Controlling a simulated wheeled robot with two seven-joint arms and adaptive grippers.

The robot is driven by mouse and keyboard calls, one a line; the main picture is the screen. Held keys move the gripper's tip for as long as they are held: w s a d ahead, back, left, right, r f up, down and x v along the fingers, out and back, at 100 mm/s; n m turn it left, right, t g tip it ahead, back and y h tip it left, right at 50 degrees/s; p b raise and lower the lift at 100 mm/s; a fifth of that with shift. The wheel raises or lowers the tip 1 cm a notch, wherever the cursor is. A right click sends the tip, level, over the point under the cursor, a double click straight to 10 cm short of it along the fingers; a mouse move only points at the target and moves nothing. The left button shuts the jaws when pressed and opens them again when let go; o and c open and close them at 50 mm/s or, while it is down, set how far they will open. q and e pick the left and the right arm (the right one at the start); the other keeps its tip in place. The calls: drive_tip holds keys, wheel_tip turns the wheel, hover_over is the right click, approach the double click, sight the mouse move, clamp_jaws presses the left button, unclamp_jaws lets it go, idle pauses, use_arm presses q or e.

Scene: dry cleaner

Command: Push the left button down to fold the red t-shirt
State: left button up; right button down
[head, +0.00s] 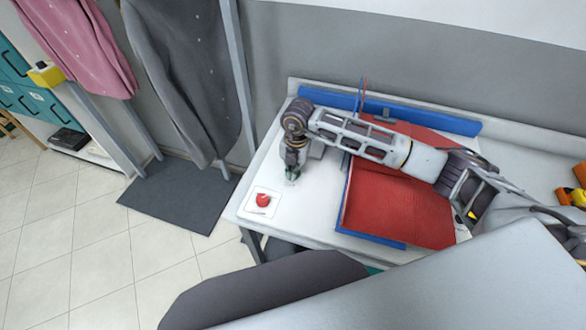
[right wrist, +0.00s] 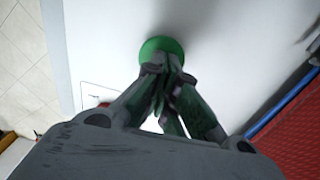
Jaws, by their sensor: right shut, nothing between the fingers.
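A red button (head: 263,200) sits on a white square plate at the table's left front corner. In the right wrist view a sliver of red (right wrist: 103,104) shows beside my gripper. A round green button (right wrist: 160,45) lies behind the red one and is mostly covered by my right gripper in the head view. My right gripper (head: 291,174) points down over the green button, shut and empty; I cannot tell if its fingertips touch it. The red t-shirt (head: 395,208) lies on a blue folding board (head: 372,237), partly hidden by my right arm. My left gripper is out of view.
The white table (head: 318,205) is bare between the buttons and the board. A blue bar (head: 340,99) runs along the back. Orange items (head: 578,174) lie at the far right. Hanging garments (head: 185,75) and a dark floor mat (head: 180,195) are to the left.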

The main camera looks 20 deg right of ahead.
drive_tip(key=shift+f, duration=0.6)
drive_tip(key=shift+s+f, duration=0.1)
drive_tip(key=shift+s, duration=0.05)
idle(0.7)
